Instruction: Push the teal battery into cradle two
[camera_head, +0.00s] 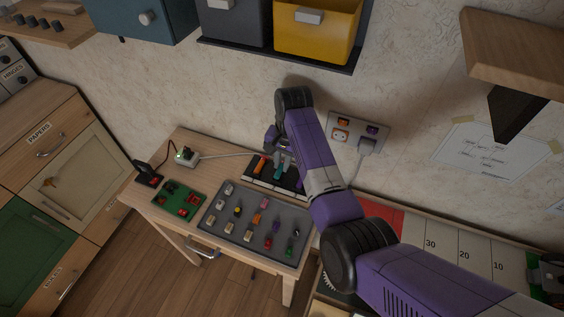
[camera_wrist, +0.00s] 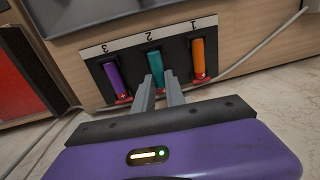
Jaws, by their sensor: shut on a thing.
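The teal battery (camera_wrist: 154,62) stands in the middle slot, cradle two, of a black battery holder (camera_wrist: 134,79). The holder's strip reads 3, 2, 1 upside down in the wrist view. My gripper (camera_wrist: 157,77) is shut on the teal battery's near part, one finger on each side. The battery's near end is hidden between the fingers, and I cannot tell how deep it sits. An orange battery (camera_wrist: 198,58) is in cradle one and a purple battery (camera_wrist: 115,78) in cradle three, both with red near ends. The head view shows the teal battery (camera_head: 279,173) below my arm.
A grey tray (camera_head: 212,225) of several small parts lies in front of the holder. A green board (camera_head: 166,197) and a white plug block (camera_head: 187,158) are to the left. A cable crosses behind the holder to a wall socket plate (camera_head: 345,121).

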